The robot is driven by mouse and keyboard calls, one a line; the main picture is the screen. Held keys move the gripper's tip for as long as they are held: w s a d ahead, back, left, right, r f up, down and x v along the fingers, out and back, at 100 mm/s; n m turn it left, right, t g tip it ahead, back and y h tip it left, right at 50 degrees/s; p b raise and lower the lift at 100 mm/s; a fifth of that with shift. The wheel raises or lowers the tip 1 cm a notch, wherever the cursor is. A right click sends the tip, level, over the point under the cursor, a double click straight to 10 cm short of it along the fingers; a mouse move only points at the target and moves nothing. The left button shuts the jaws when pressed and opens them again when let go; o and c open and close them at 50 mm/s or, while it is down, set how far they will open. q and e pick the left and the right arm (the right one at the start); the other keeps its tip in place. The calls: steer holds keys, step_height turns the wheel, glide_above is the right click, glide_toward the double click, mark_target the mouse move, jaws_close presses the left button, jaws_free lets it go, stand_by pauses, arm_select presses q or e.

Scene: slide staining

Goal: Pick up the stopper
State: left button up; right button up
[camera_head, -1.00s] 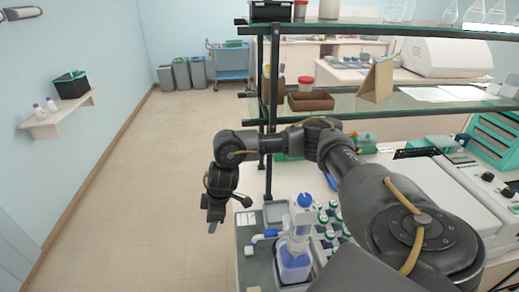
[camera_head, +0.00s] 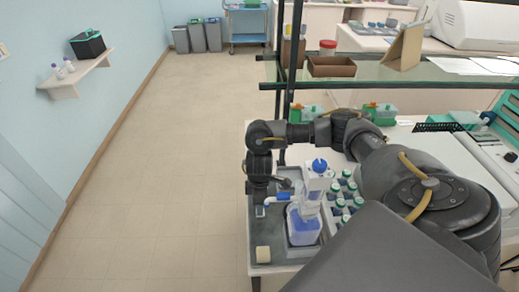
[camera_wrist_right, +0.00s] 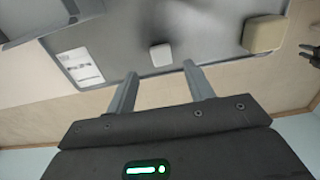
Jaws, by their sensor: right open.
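A small white block, which looks like the stopper (camera_wrist_right: 161,55), lies on the grey tray (camera_wrist_right: 190,22) in the right wrist view. My right gripper (camera_wrist_right: 160,80) is open and empty, and its two fingers point toward this piece with a visible gap. In the head view the right gripper (camera_head: 259,207) hangs fingers down over the left part of the tray, left of the blue-topped dispenser bottle (camera_head: 303,226). A dark pronged shape (camera_wrist_right: 311,54) at the right edge of the wrist view may be my left gripper; its jaws are unclear.
Several green-capped bottles (camera_head: 345,198) stand right of the dispenser. A glass shelf (camera_head: 375,72) stands behind. The floor left is clear.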

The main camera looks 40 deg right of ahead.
steer(key=f, duration=0.1)
steer(key=f+p, duration=0.1)
steer(key=f, duration=0.2)
steer(key=shift+s+d, duration=0.2)
steer(key=shift+s, duration=0.1)
steer(key=shift+f, duration=0.6)
steer(key=c, duration=1)
